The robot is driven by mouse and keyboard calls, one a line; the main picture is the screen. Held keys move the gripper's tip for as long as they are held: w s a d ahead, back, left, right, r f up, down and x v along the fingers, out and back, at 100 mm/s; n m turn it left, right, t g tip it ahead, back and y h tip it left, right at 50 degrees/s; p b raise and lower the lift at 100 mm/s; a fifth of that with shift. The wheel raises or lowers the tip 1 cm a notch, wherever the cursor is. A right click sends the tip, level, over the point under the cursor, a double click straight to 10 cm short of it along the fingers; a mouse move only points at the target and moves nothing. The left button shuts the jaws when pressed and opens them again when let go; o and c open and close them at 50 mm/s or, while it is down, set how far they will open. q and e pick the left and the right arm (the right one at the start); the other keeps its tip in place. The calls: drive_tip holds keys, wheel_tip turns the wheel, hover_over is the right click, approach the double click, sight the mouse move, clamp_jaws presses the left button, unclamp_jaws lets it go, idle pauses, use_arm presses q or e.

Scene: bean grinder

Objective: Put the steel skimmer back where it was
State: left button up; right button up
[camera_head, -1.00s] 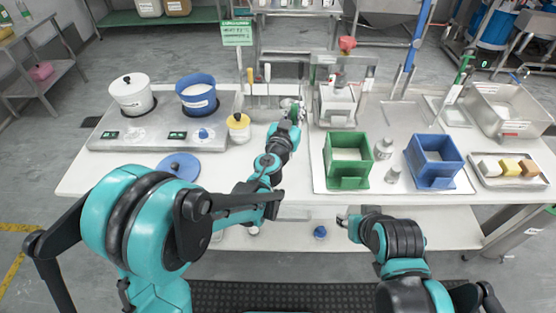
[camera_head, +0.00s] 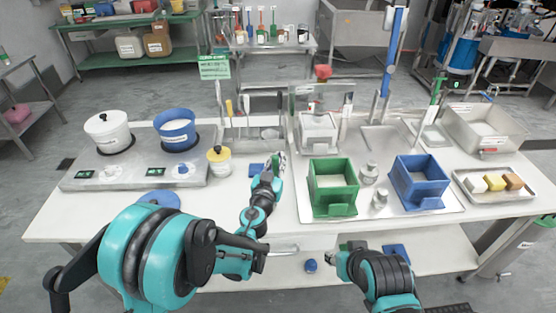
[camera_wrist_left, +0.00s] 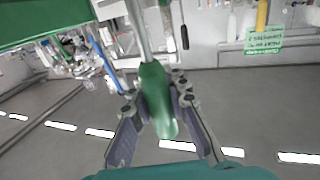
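My left gripper (camera_head: 278,160) is over the bench, in front of the utensil rack and left of the green bin. In the left wrist view its fingers (camera_wrist_left: 158,108) are closed around a green handle (camera_wrist_left: 156,95), with a steel shaft (camera_wrist_left: 140,28) running up from it; I take this as the steel skimmer. Its far end is outside the wrist view. In the head view, a pale rounded shape (camera_head: 269,134) beyond the gripper may be its head. My right gripper (camera_head: 336,258) is low, in front of the bench; its fingers are too small to read.
A white pot (camera_head: 108,132) and blue pot (camera_head: 175,132) stand on the hotplates at left. A green bin (camera_head: 333,200), blue bin (camera_head: 420,186) and small shakers stand at right. A yellow-lidded jar (camera_head: 219,162) is left of my gripper.

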use_arm(q)
drive_tip(key=o, duration=0.4)
drive_tip(key=shift+c, duration=0.2)
